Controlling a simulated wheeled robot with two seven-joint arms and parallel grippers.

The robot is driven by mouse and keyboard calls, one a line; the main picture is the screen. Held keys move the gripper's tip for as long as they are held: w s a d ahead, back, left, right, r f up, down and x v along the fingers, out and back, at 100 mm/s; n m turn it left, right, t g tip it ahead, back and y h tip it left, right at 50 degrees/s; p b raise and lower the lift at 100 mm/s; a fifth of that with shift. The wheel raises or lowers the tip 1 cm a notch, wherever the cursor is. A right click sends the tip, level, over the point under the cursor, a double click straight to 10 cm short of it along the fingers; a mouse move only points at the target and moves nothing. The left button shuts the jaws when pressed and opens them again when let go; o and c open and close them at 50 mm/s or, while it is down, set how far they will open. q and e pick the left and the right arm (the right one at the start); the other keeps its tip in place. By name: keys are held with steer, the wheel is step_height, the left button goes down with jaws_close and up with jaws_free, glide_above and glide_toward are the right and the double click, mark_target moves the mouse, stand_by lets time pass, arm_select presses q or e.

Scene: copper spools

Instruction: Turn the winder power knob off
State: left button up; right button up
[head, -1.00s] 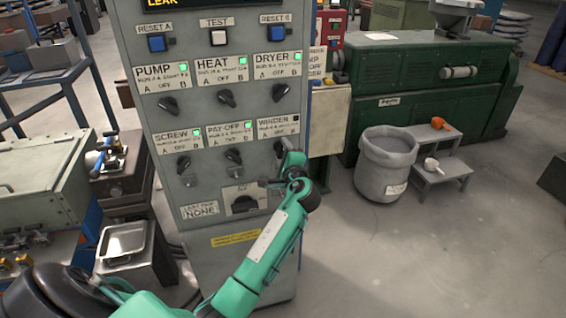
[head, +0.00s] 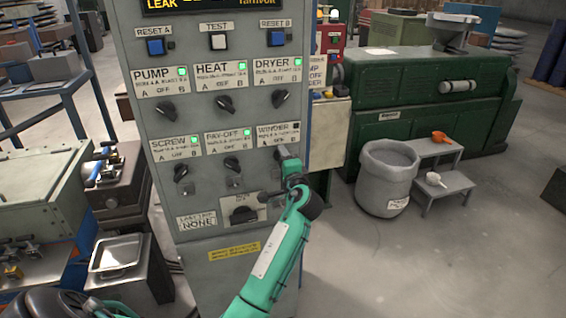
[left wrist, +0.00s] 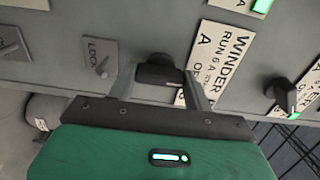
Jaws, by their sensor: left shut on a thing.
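The grey control cabinet (head: 215,134) has rows of black knobs under labels. The WINDER label (head: 278,133) is at the right of the lower row, and its small square lamp (head: 295,126) is dark. My left gripper (head: 284,161) is at the spot below that label and hides the winder knob in the head view. In the left wrist view, the black winder knob (left wrist: 158,71) sits between the two grey fingers of my left gripper (left wrist: 163,84), which is shut on it. The knob's exact pointer direction is hard to tell. My right gripper is not in view.
Close by are the PAY-OFF knob (head: 232,165) and, lower, a larger black switch (head: 242,214) behind my wrist. The other labelled stations show green lamps. A grey bin (head: 386,178) and small steps (head: 450,178) stand right of the cabinet, with open floor before them.

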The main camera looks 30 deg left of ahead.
arm_select(q)
steer(key=o, duration=1)
steer(key=b+v, duration=0.3)
steer(key=v, duration=1.1)
steer(key=shift+b, duration=0.35)
